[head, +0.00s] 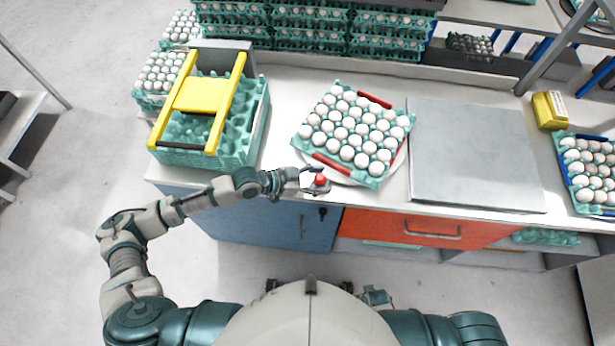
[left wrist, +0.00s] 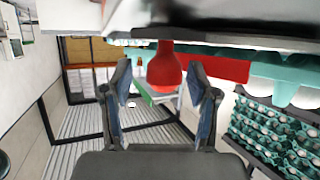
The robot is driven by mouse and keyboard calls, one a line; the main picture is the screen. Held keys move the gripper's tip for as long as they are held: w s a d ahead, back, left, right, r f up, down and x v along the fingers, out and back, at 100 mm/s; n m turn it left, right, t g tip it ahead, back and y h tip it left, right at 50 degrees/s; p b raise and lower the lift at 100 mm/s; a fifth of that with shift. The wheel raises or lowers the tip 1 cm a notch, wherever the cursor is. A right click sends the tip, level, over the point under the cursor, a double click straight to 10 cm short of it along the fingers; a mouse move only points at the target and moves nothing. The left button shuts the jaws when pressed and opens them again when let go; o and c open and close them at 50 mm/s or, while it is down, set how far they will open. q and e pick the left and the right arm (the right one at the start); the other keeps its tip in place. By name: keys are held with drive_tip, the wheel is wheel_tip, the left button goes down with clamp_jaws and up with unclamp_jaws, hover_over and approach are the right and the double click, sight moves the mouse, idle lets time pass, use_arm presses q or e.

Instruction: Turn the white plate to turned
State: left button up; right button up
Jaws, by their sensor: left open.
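The white plate (head: 339,177) is a round disc on the worktop, mostly hidden under a teal egg tray (head: 300,146) full of white eggs. The tray sits turned at an angle, with red strips on two sides. A red knob (head: 320,180) is at the plate's front left edge. My left gripper (head: 313,181) is at this knob. In the left wrist view, the open fingers (left wrist: 162,92) are spread on either side of the knob (left wrist: 164,68); I see gaps between it and both fingers. My right gripper is not in view.
A teal tray stack with a yellow frame (head: 203,95) stands left of the plate. A flat grey metal slab (head: 475,155) lies close on its right. Stacked egg trays (head: 310,30) line the back. The counter's front edge runs just below the knob.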

use_arm(q)
drive_tip(key=v, duration=1)
drive_tip(key=shift+s+a+r, duration=0.1)
drive_tip(key=shift+a+r, duration=0.15)
drive_tip(key=shift+a, duration=0.1)
